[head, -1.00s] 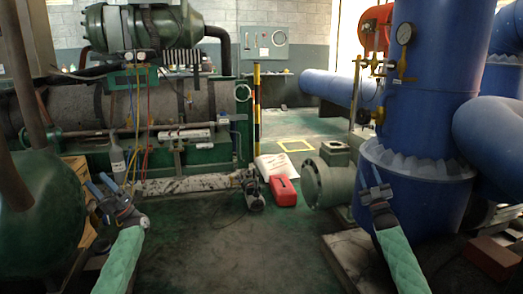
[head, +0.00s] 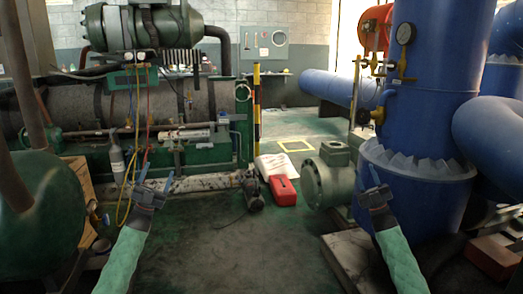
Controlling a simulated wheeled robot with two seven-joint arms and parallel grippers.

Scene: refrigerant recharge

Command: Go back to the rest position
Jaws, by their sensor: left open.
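My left gripper (head: 157,175) is raised at the lower left with its two blue fingers spread and nothing between them. It is in front of the chiller's green base and right of the hanging yellow hose (head: 124,205). My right gripper (head: 371,176) is raised in front of the large blue pipe (head: 430,110). Nothing shows in it, but its finger gap is too small to make out. Both forearms have green covers and come up from the bottom edge.
A grey bottle (head: 117,160) hangs by the chiller (head: 85,105) at left. A dark pump-like machine (head: 252,191) and a red case (head: 283,190) are on the floor. A grey-green flanged valve (head: 325,177) stands left of my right gripper. The middle front floor is clear.

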